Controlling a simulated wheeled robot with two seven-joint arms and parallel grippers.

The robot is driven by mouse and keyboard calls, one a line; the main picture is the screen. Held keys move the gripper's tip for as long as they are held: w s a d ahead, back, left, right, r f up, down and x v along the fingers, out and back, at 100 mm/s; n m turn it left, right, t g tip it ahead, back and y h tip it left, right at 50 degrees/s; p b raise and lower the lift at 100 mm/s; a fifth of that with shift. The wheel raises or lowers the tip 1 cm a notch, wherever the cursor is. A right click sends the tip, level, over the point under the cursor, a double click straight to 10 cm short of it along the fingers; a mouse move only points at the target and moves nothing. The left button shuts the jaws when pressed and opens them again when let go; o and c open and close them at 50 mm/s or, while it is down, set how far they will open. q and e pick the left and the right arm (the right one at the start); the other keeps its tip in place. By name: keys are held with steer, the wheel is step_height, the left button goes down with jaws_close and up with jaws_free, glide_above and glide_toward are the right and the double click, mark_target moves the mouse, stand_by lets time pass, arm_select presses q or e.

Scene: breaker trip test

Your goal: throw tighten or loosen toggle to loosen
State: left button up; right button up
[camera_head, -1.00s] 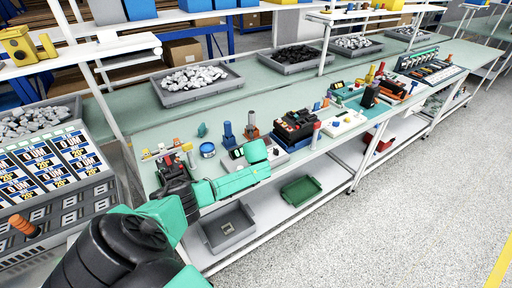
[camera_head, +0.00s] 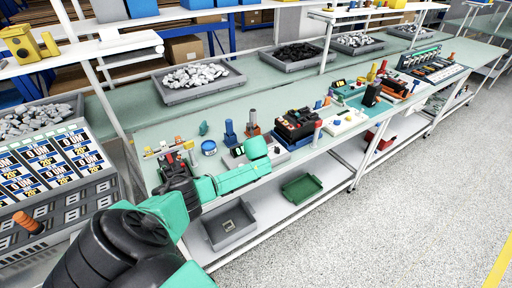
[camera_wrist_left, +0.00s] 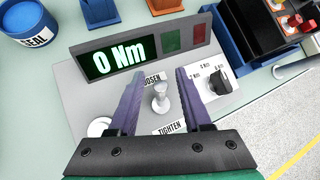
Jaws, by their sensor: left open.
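A silver toggle (camera_wrist_left: 160,98) stands on a grey panel (camera_wrist_left: 75,82) in the left wrist view, between a partly covered "LOOSEN" label (camera_wrist_left: 152,78) and a "TIGHTEN" label (camera_wrist_left: 170,128). My left gripper (camera_wrist_left: 160,76) is open. Its two purple fingers stand on either side of the toggle, with a visible gap to each. The toggle's exact tilt is hard to tell. The panel's display (camera_wrist_left: 118,60) reads "0 Nm". In the head view my left arm reaches over the tester and hides the toggle. My right gripper is not in view.
A black knob (camera_wrist_left: 219,83) sits right of the toggle and a round white button (camera_wrist_left: 100,127) to its left. A blue "SEAL" tin (camera_wrist_left: 27,24) stands nearby, also in the head view (camera_head: 209,148). A black-topped device (camera_head: 297,124) stands close on the right.

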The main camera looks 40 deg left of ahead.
arm_select(q)
steer(key=v, duration=1.4)
steer(key=shift+d+r+p, duration=0.15)
steer(key=shift+p, duration=0.2)
steer(key=shift+s, duration=0.1)
